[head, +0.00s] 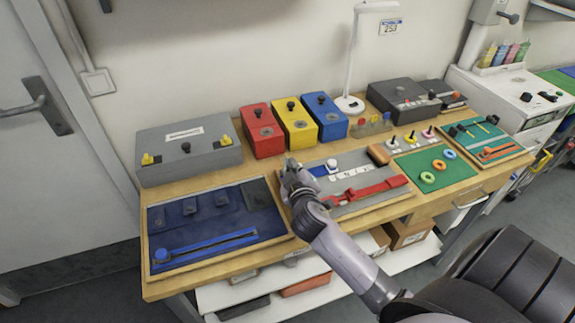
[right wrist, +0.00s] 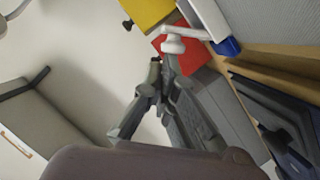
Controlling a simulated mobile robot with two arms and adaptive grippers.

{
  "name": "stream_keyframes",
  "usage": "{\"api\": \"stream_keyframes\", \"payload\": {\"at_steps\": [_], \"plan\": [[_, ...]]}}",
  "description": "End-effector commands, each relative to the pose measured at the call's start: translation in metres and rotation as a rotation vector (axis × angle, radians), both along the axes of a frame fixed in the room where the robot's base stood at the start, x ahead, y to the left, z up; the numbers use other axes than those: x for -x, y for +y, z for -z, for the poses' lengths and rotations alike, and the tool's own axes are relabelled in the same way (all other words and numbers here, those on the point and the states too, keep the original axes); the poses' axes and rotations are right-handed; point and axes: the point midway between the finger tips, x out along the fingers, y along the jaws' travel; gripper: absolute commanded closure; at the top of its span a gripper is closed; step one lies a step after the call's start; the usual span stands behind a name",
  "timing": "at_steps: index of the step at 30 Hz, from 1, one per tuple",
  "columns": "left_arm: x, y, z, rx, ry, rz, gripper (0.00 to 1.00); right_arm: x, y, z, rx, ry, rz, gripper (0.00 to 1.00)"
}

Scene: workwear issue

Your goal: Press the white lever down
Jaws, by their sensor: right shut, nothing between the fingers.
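The white lever (head: 331,162) has a rounded white knob and sits at the back left of a grey panel (head: 362,160) in the middle of the bench, beside a blue part. In the right wrist view the lever's knob (right wrist: 173,44) points toward my fingers, just beyond their tips. My right gripper (head: 289,166) is shut and empty, left of the lever at the panel's left edge. It also shows in the right wrist view (right wrist: 160,68). I cannot tell whether the fingertips touch the knob. My left gripper is not in view.
A red box (head: 262,136), a yellow box (head: 295,127) and a blue box (head: 326,120) stand behind the panel. A blue tray (head: 215,250) lies to the left, a red handle (head: 377,190) at the panel's front. A white lamp (head: 349,103) stands at the back.

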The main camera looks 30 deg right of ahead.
Motion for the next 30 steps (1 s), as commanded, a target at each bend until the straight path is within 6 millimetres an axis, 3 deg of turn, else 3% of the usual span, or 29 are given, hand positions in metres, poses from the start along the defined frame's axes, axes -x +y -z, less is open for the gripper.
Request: {"api": "stream_keyframes", "payload": {"at_steps": [15, 30], "plan": [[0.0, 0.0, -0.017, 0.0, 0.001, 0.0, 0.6, 0.005, -0.018, 0.001, -0.274, -0.064, 0.001, 1.0], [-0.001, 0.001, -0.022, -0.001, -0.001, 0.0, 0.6, 0.004, -0.02, -0.002, -0.27, -0.064, -0.002, 1.0]]}}
